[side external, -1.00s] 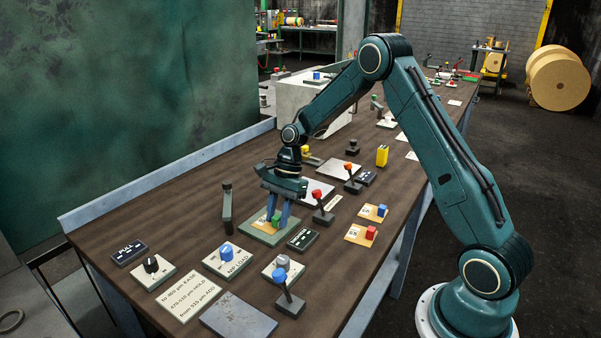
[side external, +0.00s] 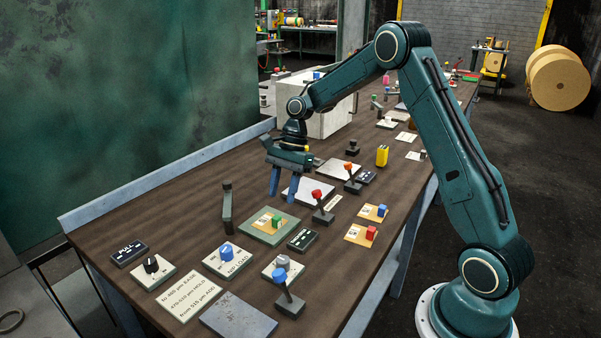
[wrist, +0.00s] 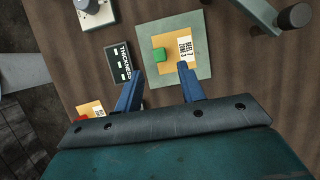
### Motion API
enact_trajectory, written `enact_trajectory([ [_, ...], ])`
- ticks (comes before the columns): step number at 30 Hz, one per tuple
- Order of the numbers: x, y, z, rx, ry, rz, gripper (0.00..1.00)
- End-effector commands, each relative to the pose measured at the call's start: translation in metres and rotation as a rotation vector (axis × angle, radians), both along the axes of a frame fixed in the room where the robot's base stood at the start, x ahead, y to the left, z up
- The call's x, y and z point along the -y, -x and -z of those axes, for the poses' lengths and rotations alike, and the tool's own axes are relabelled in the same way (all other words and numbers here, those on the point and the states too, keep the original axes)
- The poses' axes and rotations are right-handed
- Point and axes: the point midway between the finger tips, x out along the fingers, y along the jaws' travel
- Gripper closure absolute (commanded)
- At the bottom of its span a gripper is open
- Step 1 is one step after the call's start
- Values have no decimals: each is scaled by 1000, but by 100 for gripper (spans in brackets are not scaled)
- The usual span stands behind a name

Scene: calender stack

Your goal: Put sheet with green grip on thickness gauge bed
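The sheet with the green grip (side external: 265,222) is a tan square with a green block and a white label. It lies flat on the thickness gauge bed (side external: 249,232), a pale green square plate, with the plate's border showing around it. In the wrist view the green grip (wrist: 158,54) and the bed (wrist: 143,32) lie ahead of my fingers. My gripper (side external: 282,197) is open and empty, raised above the table behind the bed in the side view. Its two blue fingers (wrist: 156,78) are spread apart in the wrist view, clear of the green grip.
Sheets with a blue grip (side external: 374,213) and a red grip (side external: 361,234) lie to the right. A dark label block (side external: 303,239) and a red-knobbed lever (side external: 321,209) stand beside the bed. A dark upright post (side external: 227,209) stands at its left.

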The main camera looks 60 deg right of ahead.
Motion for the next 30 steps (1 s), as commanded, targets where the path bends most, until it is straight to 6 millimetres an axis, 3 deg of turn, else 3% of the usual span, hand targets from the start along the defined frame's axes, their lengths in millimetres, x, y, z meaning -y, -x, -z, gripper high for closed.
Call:
enact_trajectory([
  [6, 14, -1, -32, 2, 0, 1, 61],
  [12, 20, -1, -48, 2, 0, 1, 61],
  [30, 22, 0, -53, -1, 0, 0, 61],
])
